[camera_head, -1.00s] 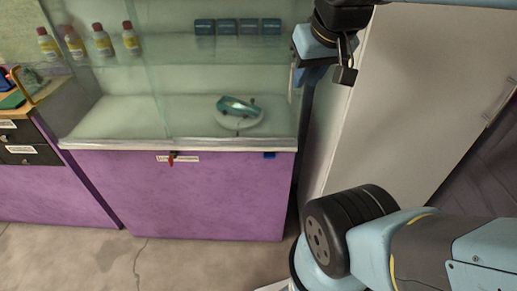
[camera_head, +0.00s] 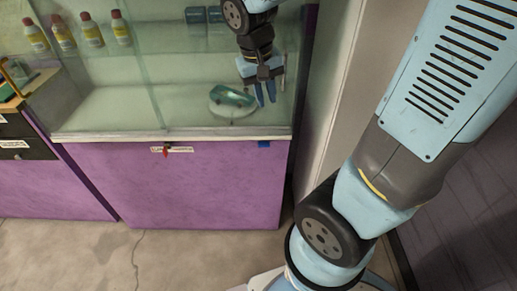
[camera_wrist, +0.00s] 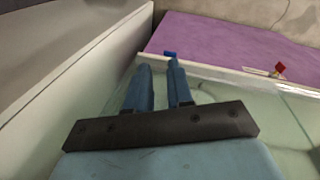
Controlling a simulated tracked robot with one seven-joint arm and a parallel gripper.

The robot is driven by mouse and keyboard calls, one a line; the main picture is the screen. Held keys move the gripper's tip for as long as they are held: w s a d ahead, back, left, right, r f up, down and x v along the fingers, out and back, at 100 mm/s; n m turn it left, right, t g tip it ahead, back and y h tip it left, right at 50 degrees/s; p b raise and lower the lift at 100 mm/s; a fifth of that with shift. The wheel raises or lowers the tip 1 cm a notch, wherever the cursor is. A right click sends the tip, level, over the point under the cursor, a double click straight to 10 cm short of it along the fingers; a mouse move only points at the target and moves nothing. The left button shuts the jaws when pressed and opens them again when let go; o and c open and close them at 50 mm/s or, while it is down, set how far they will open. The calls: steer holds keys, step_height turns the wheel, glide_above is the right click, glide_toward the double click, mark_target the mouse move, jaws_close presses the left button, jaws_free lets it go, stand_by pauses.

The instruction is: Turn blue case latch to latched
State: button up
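The blue latch (camera_head: 264,144) is a small blue piece at the right end of the glass case's front, just below its pale front ledge (camera_head: 190,138). It also shows in the wrist view (camera_wrist: 169,54), just beyond my fingertips; which way it is turned is too small to tell. My gripper (camera_head: 265,102) points down in front of the glass, above the latch and apart from it. In the wrist view its two blue fingers (camera_wrist: 159,66) are a short gap apart, with nothing between them.
A red latch (camera_head: 165,151) sits by a white label on the purple front (camera_head: 200,185). A teal object (camera_head: 232,98) lies inside the case, and several bottles (camera_head: 92,29) stand on the shelf. A pale cabinet (camera_head: 335,110) stands close at the right.

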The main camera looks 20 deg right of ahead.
steer(key=w+a+f+n+g+h, duration=0.1)
steer(key=w+a+f+h, duration=0.15)
steer(key=f, duration=0.55)
steer(key=w+a+f+g+h, duration=0.1)
steer(key=a+f+h, duration=0.25)
steer(key=f, duration=0.35)
steer(key=n+t+h, duration=0.5)
steer(key=t+h, duration=0.3)
steer(key=t, duration=0.2)
glide_toward(264, 144)
steer(key=x, duration=0.7)
steer(key=shift+w+d+f, duration=0.25)
steer(key=shift+d+f, duration=0.05)
steer(key=shift+c, duration=0.2)
